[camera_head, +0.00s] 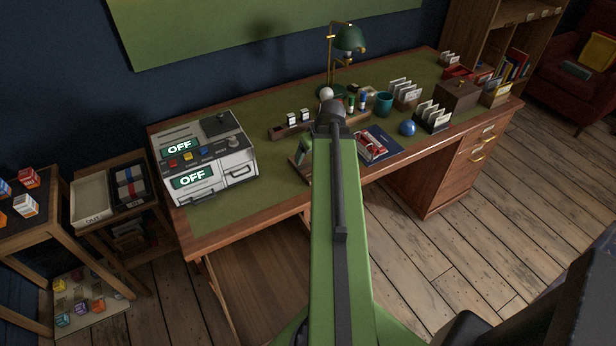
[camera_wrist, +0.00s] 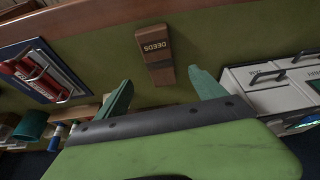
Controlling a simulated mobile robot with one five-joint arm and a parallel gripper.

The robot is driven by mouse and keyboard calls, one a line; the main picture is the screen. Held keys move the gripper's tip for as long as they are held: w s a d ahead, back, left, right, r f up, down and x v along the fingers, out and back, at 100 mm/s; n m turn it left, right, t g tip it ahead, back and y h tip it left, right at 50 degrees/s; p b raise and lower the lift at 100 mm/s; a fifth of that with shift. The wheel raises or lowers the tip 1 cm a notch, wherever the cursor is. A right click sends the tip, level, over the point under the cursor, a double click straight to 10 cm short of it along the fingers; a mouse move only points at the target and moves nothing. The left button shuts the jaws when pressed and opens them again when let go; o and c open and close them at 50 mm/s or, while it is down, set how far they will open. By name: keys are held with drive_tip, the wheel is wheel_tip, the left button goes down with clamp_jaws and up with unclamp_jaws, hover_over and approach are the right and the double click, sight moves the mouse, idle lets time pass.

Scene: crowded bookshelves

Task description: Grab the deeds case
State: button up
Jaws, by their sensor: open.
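The deeds case (camera_wrist: 155,52) is a narrow brown wooden case with "DEEDS" in pale letters, upside down in the wrist view. It lies on the green desk top near the wooden front edge. My gripper (camera_wrist: 163,88) is open and empty. Its two green fingers are spread apart, and the case lies between and just beyond their tips in the picture; I cannot tell the height gap. In the head view my green arm hides most of this spot, and only a small brown part of what looks like the case shows left of the arm.
A white machine (camera_head: 203,158) with two "OFF" displays stands left on the desk (camera_head: 275,175). A red item (camera_head: 370,147) on a blue folder (camera_head: 386,142) lies right of my arm.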

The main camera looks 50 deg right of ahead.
drive_tip(key=b, duration=0.3)
hover_over(306, 167)
drive_tip(key=s, duration=0.2)
drive_tip(key=f, duration=0.4)
drive_tip(key=shift+a+f, duration=0.15)
drive_tip(key=shift+a, duration=0.25)
drive_tip(key=shift+p, duration=0.3)
drive_tip(key=b+x, duration=0.5)
drive_tip(key=shift+s+f, duration=0.1)
drive_tip(key=shift+f, duration=0.05)
drive_tip(key=shift+r, duration=0.2)
drive_tip(key=c, duration=1.6)
